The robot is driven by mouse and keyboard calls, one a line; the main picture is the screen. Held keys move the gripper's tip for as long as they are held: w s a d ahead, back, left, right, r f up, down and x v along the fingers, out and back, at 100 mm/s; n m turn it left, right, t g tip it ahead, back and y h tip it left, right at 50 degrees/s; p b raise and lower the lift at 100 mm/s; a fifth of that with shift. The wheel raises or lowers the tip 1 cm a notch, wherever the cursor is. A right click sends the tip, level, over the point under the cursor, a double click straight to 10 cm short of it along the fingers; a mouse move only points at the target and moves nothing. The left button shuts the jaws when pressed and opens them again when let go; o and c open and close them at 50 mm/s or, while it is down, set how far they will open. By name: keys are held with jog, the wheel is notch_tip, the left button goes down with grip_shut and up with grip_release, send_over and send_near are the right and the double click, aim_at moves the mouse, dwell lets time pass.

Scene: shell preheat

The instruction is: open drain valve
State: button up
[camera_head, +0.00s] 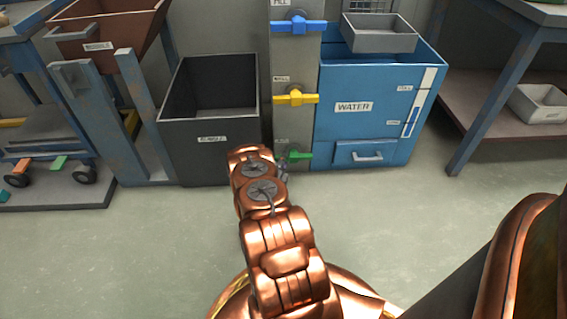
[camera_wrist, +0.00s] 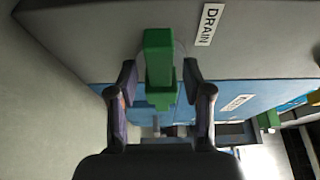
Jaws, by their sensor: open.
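The green drain valve handle (camera_head: 299,155) is the lowest of three handles on the grey column, left of the blue water tank. In the wrist view, the green handle (camera_wrist: 159,55) is near the DRAIN label (camera_wrist: 208,24). My open gripper (camera_wrist: 159,80) has one fingertip on each side of the handle, with small gaps visible; I cannot tell how deep the handle sits between them. In the head view, my copper arm hides the gripper's fingers almost fully.
The yellow handle (camera_head: 297,97) and the blue handle (camera_head: 299,26) are higher on the column. The water tank (camera_head: 345,80) stands to the right, a dark open bin (camera_head: 208,150) to the left. A workbench (camera_head: 505,70) is at far right. The floor in front is clear.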

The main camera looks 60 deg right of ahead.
grip_shut()
dwell(0.4)
